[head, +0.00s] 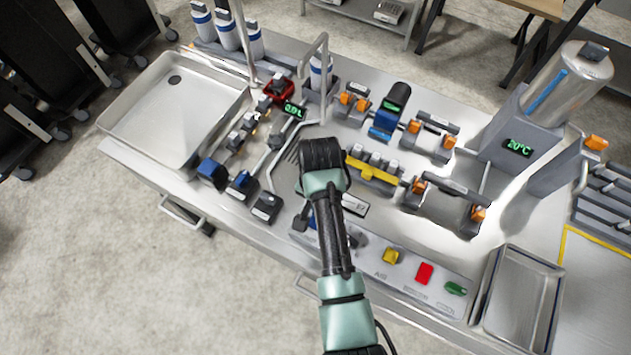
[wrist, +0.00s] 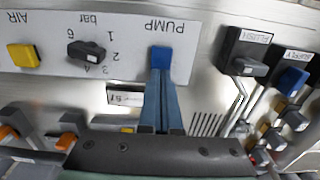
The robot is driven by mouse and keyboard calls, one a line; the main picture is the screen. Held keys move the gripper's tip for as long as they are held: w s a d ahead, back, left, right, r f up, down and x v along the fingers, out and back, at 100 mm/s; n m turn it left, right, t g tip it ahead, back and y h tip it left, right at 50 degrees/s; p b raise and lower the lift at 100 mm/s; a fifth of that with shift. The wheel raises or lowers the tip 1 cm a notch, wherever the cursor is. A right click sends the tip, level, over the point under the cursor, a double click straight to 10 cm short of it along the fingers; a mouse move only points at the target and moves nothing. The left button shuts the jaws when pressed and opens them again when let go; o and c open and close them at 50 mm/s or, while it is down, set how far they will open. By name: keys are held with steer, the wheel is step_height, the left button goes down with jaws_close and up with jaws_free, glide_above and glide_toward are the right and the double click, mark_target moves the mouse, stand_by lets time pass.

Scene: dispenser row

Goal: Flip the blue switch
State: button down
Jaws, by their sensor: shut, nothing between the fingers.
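The blue switch (wrist: 160,58) sits on a pale panel beside the upside-down label PUMP in the wrist view. In the head view only a bit of blue (head: 312,222) shows at the left edge of my arm. My gripper (wrist: 160,75) is shut and empty. Its two slim blue-grey fingers lie together and their tips reach the lower edge of the switch in the wrist view. I cannot tell whether they touch it. The head view hides the fingertips behind my arm.
A black knob (wrist: 88,52) and a yellow button (wrist: 25,57) share the panel. A black valve labelled FLUSH (wrist: 245,55) and a blue-handled valve (wrist: 292,80) stand to the right. In the head view, red (head: 425,273) and green (head: 456,288) controls and an empty tray (head: 488,272) lie right of my arm.

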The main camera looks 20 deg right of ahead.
step_height(320, 180, up, 7)
steer(key=p, duration=0.7)
stand_by(0.7)
